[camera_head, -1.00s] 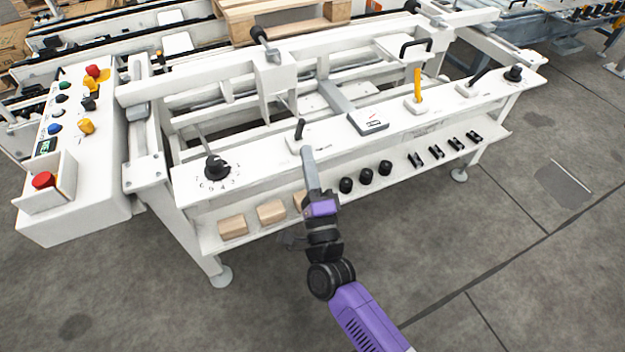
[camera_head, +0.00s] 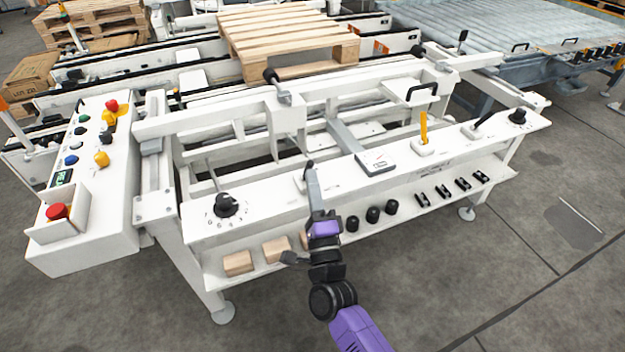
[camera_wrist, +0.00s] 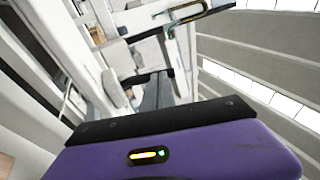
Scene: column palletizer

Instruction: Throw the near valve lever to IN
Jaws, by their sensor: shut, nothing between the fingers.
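The near valve lever (camera_head: 309,163) is a short black handle on a small white base on the front rail of the white frame. In the head view my gripper (camera_head: 311,172) is in front of it, and only its dark upper end shows. I cannot tell its exact tilt or whether the fingers touch it. My gripper is shut and empty, its grey fingers pointing up and away. In the wrist view the fingers (camera_wrist: 157,92) show beyond the purple housing. A second black lever (camera_head: 484,119) leans right on the rail's far right.
A black rotary knob (camera_head: 226,204) is left of the near lever. A grey box (camera_head: 377,162) and a yellow lever (camera_head: 423,128) are to the right. A lower shelf holds wooden blocks (camera_head: 238,263) and several black parts. A button console (camera_head: 95,190) stands left.

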